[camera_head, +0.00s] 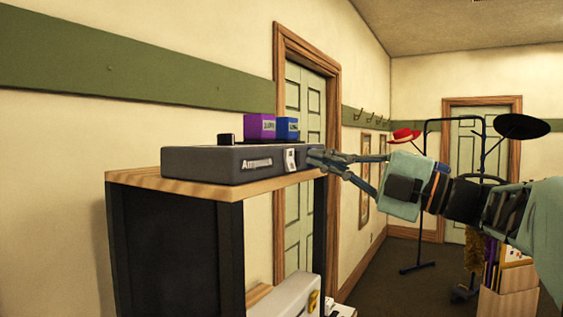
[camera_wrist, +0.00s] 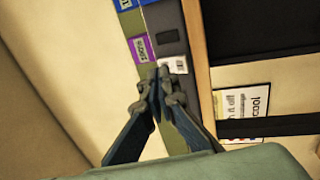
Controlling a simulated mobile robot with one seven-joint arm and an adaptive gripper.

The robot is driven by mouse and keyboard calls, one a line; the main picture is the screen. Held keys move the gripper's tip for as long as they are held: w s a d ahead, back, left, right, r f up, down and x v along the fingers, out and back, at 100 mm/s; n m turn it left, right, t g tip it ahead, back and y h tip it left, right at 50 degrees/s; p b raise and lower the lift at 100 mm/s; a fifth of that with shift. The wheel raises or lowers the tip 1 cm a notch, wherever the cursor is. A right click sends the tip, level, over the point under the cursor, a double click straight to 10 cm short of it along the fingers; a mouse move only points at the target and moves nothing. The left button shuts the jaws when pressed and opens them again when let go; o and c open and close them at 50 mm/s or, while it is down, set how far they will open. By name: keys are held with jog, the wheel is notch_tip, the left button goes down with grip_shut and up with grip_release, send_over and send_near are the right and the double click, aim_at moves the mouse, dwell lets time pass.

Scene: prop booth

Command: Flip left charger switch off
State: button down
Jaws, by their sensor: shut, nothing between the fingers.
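A grey charger (camera_head: 215,168) with a pale name label on its front sits on the wooden top of a dark cabinet. A white switch plate (camera_head: 291,160) is on its front near the right end; the plate also shows in the wrist view (camera_wrist: 173,66). I cannot tell which way the switch is set. My gripper (camera_head: 314,160) is shut and empty, its fingertips just right of the plate. In the wrist view the fingertips (camera_wrist: 160,82) are beside the plate's lower left edge; contact cannot be told. The gripper hides part of the charger's right end.
A purple battery (camera_head: 260,127) and a blue battery (camera_head: 288,128) stand on the charger. The cabinet's wooden top (camera_head: 165,184) projects below it. A white case (camera_head: 290,297) is lower down. A coat stand with a red hat (camera_head: 404,135) is behind my arm.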

jog(key=r+b+v, duration=0.2)
jog(key=v, duration=0.8)
jog(key=shift+s+d, duration=0.25)
